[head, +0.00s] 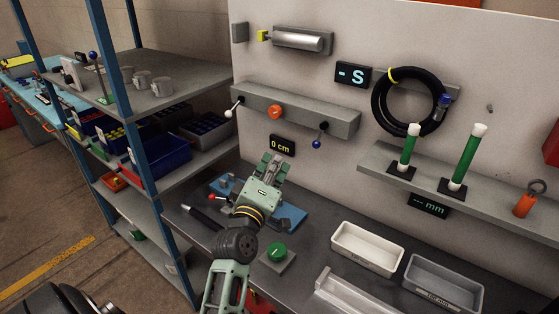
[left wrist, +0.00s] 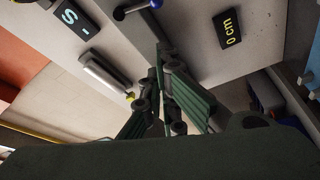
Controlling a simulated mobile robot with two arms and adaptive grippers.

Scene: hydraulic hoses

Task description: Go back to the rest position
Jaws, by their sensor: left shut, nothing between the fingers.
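My left gripper (head: 271,166) is shut and empty. My right gripper is not in view.
A shelf rack (head: 130,130) stands at left. A black hose coil (head: 378,97) and a ledge (head: 330,119) with levers are on the panel.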

